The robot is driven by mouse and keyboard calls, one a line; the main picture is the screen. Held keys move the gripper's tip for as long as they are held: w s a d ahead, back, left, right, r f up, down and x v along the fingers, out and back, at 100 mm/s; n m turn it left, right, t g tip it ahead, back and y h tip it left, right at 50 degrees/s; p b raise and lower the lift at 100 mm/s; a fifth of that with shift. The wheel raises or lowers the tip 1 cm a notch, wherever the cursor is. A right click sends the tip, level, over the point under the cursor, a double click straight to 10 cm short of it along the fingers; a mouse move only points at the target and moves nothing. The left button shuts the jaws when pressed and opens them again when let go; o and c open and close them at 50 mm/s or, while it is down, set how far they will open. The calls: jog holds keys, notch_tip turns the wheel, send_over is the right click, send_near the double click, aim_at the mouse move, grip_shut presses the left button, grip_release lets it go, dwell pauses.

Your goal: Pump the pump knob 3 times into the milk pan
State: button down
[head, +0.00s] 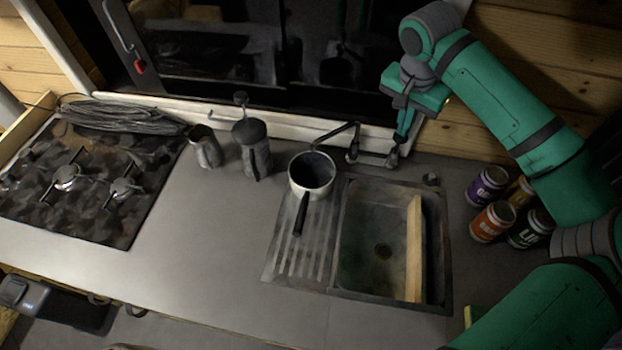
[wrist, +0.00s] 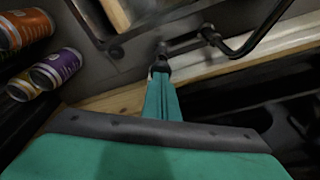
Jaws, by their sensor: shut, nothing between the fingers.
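The milk pan (head: 298,187), white outside and dark inside, stands on the draining ribs left of the sink, its black handle toward the front. A dark bent spout (head: 335,133) reaches over the pan's back edge; it also shows in the wrist view (wrist: 262,38). The dark pump knob (head: 392,158) is right of the spout's base, behind the sink. In the wrist view the pump knob (wrist: 162,50) is right at my fingertips. My green gripper (head: 400,135) is shut and empty, pointing down above the knob; I cannot tell whether it touches.
The sink (head: 375,235) has a wooden board (head: 414,250) along its right side. Several cans (head: 492,222) stand to the right. A pot with a plunger (head: 252,150) and a metal jug (head: 204,147) stand left of the pan. The window wall is close behind.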

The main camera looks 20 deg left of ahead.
jog(key=shift+s+x, duration=0.15)
jog(key=shift+x, duration=0.75)
jog(key=shift+s+x, duration=0.2)
jog(key=shift+x, duration=0.65)
jog(key=shift+a, duration=0.1)
jog(key=shift+w+v, duration=0.2)
jog(key=shift+v, duration=0.85)
jog(key=shift+w+v, duration=0.2)
jog(key=shift+v, duration=0.8)
jog(key=shift+r, duration=0.15)
jog(key=w+v, duration=0.1)
jog(key=v, duration=0.5)
jog(key=shift+d, duration=0.35)
jog(key=shift+w, duration=0.1)
